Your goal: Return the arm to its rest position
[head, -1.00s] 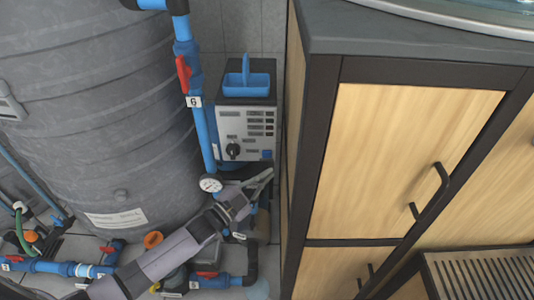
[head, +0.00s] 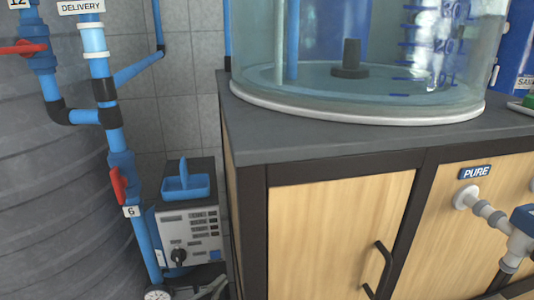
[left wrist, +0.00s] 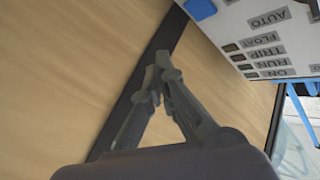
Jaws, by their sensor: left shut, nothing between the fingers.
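My left gripper (head: 217,284) shows only in part at the bottom edge of the head view, just below the grey control box (head: 187,238). In the left wrist view the left gripper (left wrist: 158,62) has its fingertips together with nothing between them. The fingers point toward pale wood cabinet panels (left wrist: 85,60) with a dark frame strip. The control box's labelled panel (left wrist: 268,42) is at the upper right there, apart from the fingers. Most of my left arm is out of the head view. My right gripper is not in view.
The grey tank (head: 45,190) and blue pipe with red valve 6 (head: 118,186) stand at left. A gauge (head: 158,294) is beside the gripper. The wooden cabinet (head: 330,225) stands close at right, with a clear water vessel (head: 370,60) on top. The gap between is narrow.

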